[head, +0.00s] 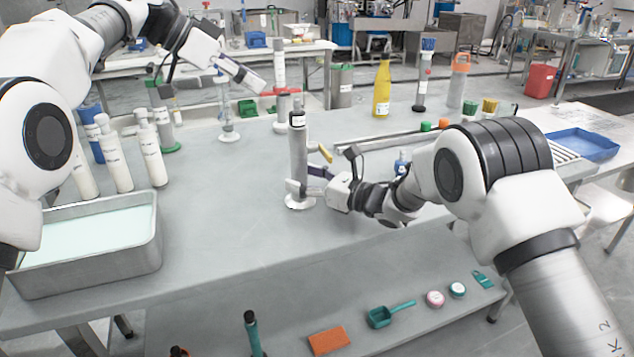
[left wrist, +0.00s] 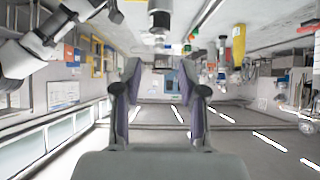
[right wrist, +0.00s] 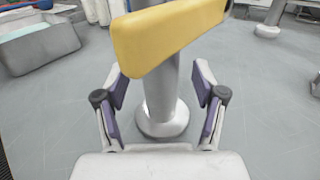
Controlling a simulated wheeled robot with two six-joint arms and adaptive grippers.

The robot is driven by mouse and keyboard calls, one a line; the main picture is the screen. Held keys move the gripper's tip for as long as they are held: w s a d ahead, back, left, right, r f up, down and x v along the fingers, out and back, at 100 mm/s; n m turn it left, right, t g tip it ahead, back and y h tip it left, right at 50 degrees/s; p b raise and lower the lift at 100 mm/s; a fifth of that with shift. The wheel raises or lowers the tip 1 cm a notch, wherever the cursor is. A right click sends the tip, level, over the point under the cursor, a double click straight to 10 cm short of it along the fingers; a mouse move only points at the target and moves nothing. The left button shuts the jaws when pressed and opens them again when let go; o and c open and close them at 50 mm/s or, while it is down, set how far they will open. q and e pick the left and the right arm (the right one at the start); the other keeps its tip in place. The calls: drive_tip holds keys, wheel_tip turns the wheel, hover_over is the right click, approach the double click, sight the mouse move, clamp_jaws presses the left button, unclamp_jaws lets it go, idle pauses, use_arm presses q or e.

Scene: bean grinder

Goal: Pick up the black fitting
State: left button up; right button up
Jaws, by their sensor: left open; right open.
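The black fitting (head: 297,119) is a dark collar with a white label on top of an upright grey grinder column (head: 298,153), which stands on a round white base. In the left wrist view, which looks inverted, the fitting (left wrist: 160,20) shows at the top centre, beyond the fingertips. My left gripper (head: 260,85) is open and empty, above and left of the fitting and apart from it. My right gripper (right wrist: 160,88) is open, with its fingers on either side of the lower column. A yellow bar (right wrist: 168,35) on the column partly hides it there. Contact cannot be told.
White bottles (head: 115,155) and a metal tray (head: 90,245) stand on the left of the grey table (head: 230,200). A ring stand (head: 227,110) is behind left, and a yellow bottle (head: 381,90) behind right.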

clamp_jaws()
use_arm(q)
drive_tip(key=shift+o, duration=0.3)
drive_tip(key=shift+w+r+m, duration=0.1)
drive_tip(key=shift+m, duration=0.5)
drive_tip(key=n+t+h, duration=0.1)
drive_tip(key=n+t, duration=0.7)
drive_tip(key=t, duration=0.3)
approach(294, 101)
use_arm(e)
drive_tip(key=shift+s+r, duration=0.1)
use_arm(q)
drive_tip(key=x, duration=1)
drive_tip(key=shift+w+d, duration=0.2)
drive_tip(key=shift+w, duration=0.1)
